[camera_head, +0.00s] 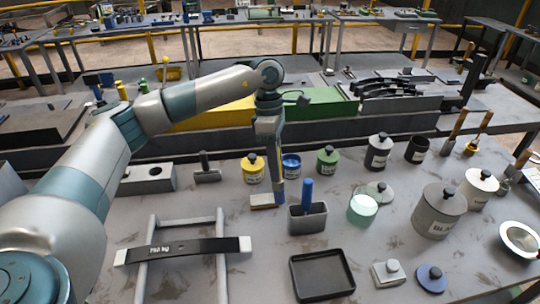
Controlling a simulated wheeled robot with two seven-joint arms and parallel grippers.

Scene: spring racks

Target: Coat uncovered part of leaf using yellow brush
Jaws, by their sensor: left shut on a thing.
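The leaf (190,250) is a dark flat bar marked with white lettering, resting across a grey two-rail rack (222,274) at the lower left. Most of its top is black; short pale stretches show at both ends. My left gripper (268,172) points down behind and right of the leaf, apart from it. It is shut on a brush (266,202) with a tan-yellow lower edge, low over the table; its handle is mostly hidden by the gripper. A yellow pot (253,170) stands just left of the gripper. My right gripper is out of view.
A blue pot (291,167) and green pot (327,161) stand right of the gripper. A blue-handled tool stands in a grey holder (307,219). A black tray (321,276), a glass jar (362,208) and a large grey canister (438,213) occupy the right side.

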